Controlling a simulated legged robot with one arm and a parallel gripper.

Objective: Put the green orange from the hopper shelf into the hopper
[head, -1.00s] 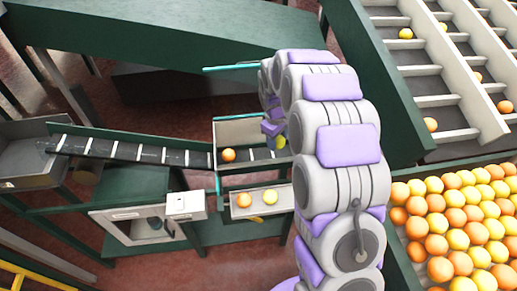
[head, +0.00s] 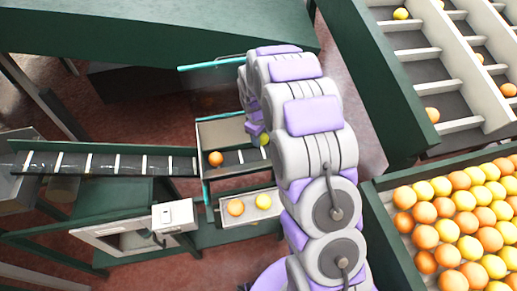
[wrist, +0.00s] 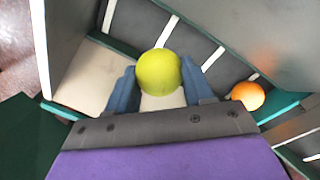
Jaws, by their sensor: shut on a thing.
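My gripper (wrist: 160,78) is shut on the green orange (wrist: 158,69), a yellow-green ball between its two blue fingers. In the head view, the green orange (head: 264,139) shows at the right end of the hopper (head: 224,133), partly hidden by my arm. In the wrist view, it overlaps the dark slatted belt and pale walls of the hopper; its height above them is hard to tell.
Another orange (head: 216,158) lies inside the hopper, and it shows right of my gripper in the wrist view (wrist: 248,95). A slatted conveyor (head: 103,163) runs left from the hopper. A full fruit bin (head: 373,213) stands on the right. A white control box (head: 175,215) is near the shelf.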

